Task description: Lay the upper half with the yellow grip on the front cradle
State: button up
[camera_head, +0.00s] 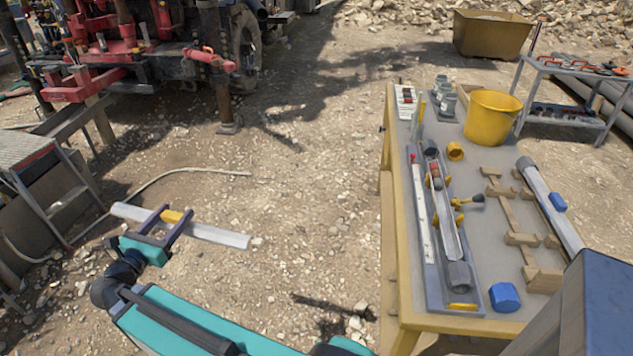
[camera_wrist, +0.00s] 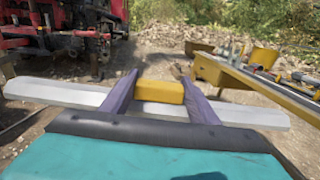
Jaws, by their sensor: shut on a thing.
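The upper half, a long pale grey channel (camera_head: 222,236) with a yellow grip (camera_head: 172,216), is held in the air over the gravel, left of the table. My gripper (camera_head: 177,214) is shut on the yellow grip, its purple fingers at both ends of it. In the wrist view the grey half (camera_wrist: 60,93) runs across the picture, slightly tilted, with the yellow grip (camera_wrist: 160,91) between the fingers. A wooden cradle (camera_head: 523,239) on the table is bare. Beside it, at the right, lies another grey half (camera_head: 541,190) with a blue grip (camera_head: 558,202).
The yellow-edged table (camera_head: 403,240) carries a long tray (camera_head: 432,285) with an open tube, a yellow bucket (camera_head: 492,117), jars, and a blue block (camera_head: 504,297). A red drill rig (camera_head: 100,60) and steps (camera_head: 45,185) stand left. Open gravel lies between.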

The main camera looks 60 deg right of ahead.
jog(key=s+d+r+m+g, duration=0.1)
jog(key=s+d+m+g, duration=0.25)
jog(key=s+d, duration=0.5)
jog(key=s+d+m+g, duration=0.2)
jog(key=s+d+g, duration=0.3)
jog(key=d, duration=0.6)
jog(key=s+d+r+m+g, duration=0.1)
jog(key=s+d+m+g, duration=0.25)
jog(key=s+d, duration=0.4)
jog(key=s+d+m+g+y, duration=0.3)
jog(key=s+d, duration=0.4)
jog(key=s, duration=0.7)
jog(key=s+d+r+m+g+y, duration=0.1)
jog(key=s+d+m+g+y, duration=0.3)
jog(key=s, duration=1)
jog(key=d+g+y, duration=0.2)
jog(key=d, duration=0.1)
jog(key=shift+s+g+y, duration=0.15)
jog(key=shift+g+y, duration=0.15)
jog(key=shift+d, duration=0.2)
jog(key=s+d+p, duration=0.1)
jog(key=s+d, duration=0.1)
jog(key=d, duration=0.1)
jog(key=s+d, duration=0.2)
jog(key=d, duration=0.2)
jog(key=s+d+f+p, duration=0.1)
jog(key=s+d, duration=0.2)
jog(key=d, duration=0.1)
jog(key=shift+f+p, duration=0.1)
jog(key=shift+p, duration=0.25)
